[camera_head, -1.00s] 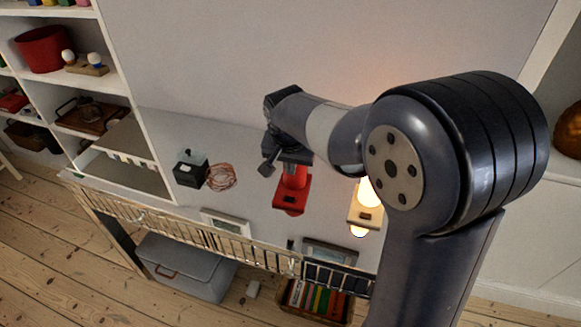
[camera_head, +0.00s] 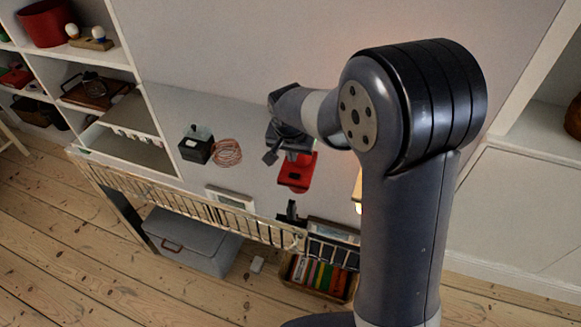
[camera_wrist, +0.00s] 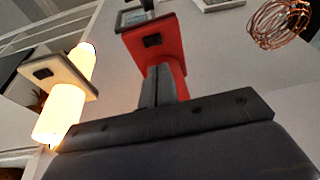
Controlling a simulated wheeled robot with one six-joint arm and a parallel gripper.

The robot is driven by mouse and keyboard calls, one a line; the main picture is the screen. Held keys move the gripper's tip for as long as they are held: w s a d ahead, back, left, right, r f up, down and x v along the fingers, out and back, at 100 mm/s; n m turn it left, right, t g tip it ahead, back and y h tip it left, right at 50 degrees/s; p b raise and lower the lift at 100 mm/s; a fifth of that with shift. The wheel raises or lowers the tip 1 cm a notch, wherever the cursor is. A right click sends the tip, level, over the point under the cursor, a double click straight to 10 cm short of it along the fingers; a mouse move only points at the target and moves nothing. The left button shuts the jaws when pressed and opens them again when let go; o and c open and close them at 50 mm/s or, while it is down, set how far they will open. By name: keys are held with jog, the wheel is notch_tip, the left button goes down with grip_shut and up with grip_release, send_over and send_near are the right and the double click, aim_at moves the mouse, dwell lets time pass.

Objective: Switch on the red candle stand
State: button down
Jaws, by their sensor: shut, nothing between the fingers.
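The red candle stand (camera_head: 297,176) is on the white shelf top, partly covered by my wrist in the head view. In the wrist view the red stand (camera_wrist: 170,33) shows a small dark switch (camera_wrist: 152,41) on its plate, and no glow shows on it. My gripper (camera_wrist: 160,70) is shut and empty, its fingertips close in front of the red plate, just below the switch in the picture. I cannot tell whether they touch it. A pale candle stand (camera_wrist: 58,74) with a glowing candle is to the left in the wrist view.
A black box (camera_head: 196,146) and a copper wire coil (camera_head: 227,153) sit left of the red stand. Picture frames (camera_head: 231,198) and a metal rail (camera_head: 180,205) line the front edge. Book bin (camera_head: 318,277) and grey storage box (camera_head: 190,243) are below.

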aim_at(291, 174)
jog(key=x, duration=0.4)
jog(key=s+x, duration=0.1)
jog(key=x, duration=0.1)
jog(key=shift+w+a+f, duration=0.1)
jog(key=shift+a+f, duration=0.2)
jog(key=shift+f, duration=0.3)
jog(key=shift+a+f+b, duration=0.1)
jog(key=shift+f+b, duration=0.2)
jog(key=shift+b, duration=0.05)
jog(key=shift+r, duration=0.1)
jog(key=shift+d+r, duration=0.15)
jog(key=shift+d, duration=0.65)
jog(key=shift+r, duration=0.1)
